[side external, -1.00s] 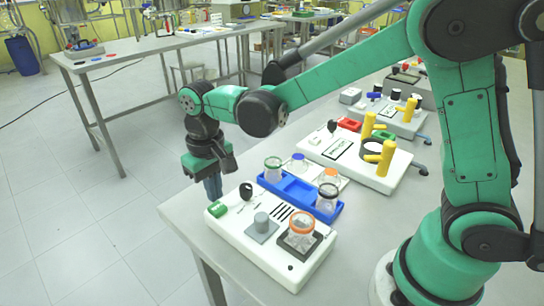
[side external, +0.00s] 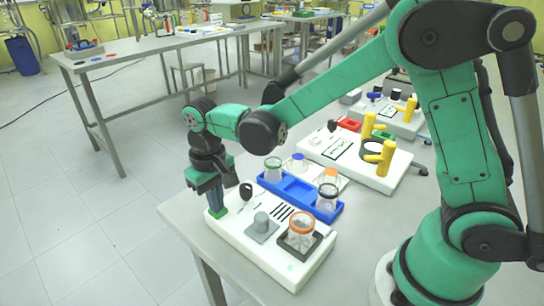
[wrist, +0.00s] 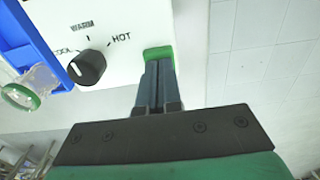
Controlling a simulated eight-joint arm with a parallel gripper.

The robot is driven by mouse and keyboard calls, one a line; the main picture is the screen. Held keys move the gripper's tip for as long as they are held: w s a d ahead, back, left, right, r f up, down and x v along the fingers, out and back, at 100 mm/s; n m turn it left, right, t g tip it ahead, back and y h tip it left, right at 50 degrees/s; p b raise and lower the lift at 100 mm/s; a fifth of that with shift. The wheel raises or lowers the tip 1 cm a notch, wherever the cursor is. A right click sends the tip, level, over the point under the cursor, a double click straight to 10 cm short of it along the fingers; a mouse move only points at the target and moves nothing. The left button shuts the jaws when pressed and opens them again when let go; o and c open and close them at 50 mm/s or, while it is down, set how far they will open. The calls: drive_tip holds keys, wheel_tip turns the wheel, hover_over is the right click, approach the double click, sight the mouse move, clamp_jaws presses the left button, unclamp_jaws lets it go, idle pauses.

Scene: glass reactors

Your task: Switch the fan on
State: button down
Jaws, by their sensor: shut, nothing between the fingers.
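The white device (side external: 245,243) lies on the near table. Its green switch (side external: 217,213) is at its left corner, partly hidden by my fingers; it also shows in the wrist view (wrist: 160,51). My gripper (side external: 216,207) points down with its fingers shut and empty. The fingertips are at the green switch and appear to touch it. In the wrist view the shut fingertips (wrist: 158,64) lie over the switch. A small indicator (side external: 290,267) near the device's front corner is pale green.
A black knob (wrist: 87,67) marked COOL, WARM, HOT is beside the switch. The floor left of the table is clear.

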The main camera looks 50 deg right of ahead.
drive_tip(key=shift+r, duration=3.55)
drive_tip(key=s+d+r+t, duration=0.1)
drive_tip(key=s+d+t, duration=0.6)
drive_tip(key=s+d, duration=0.1)
drive_tip(key=shift+s+d+r, duration=0.35)
drive_tip(key=shift+d+r, duration=0.05)
drive_tip(key=shift+d, duration=0.05)
